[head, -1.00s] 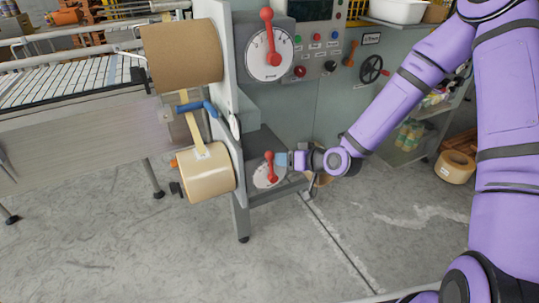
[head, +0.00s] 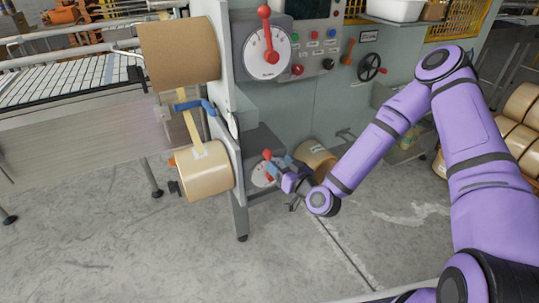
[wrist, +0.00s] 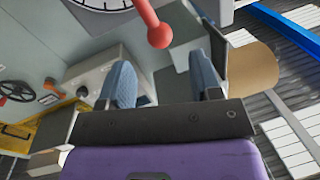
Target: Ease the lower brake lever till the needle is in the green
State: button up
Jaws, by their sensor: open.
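The lower brake lever (head: 267,154) is a red handle with a ball knob, upright in front of a white dial (head: 262,176) at the lower box's front. My gripper (head: 281,166) is just right of the lever, its blue fingers partly hiding the dial. In the wrist view the red lever (wrist: 160,36) shows at the top with its ball beyond the gap between my open fingers (wrist: 161,82); nothing is between them. Only a strip of the dial (wrist: 98,4) shows there. The needle and any green band are too small or hidden to read.
An upper red lever (head: 268,30) and dial (head: 267,55) stand above. A brown roll (head: 178,54) and a tan tape roll (head: 204,172) sit left of the lower lever. Another roll (head: 316,158) lies behind my gripper. Open floor is in front.

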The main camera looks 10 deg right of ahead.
aim_at(271, 156)
jog(key=shift+x, duration=3.05)
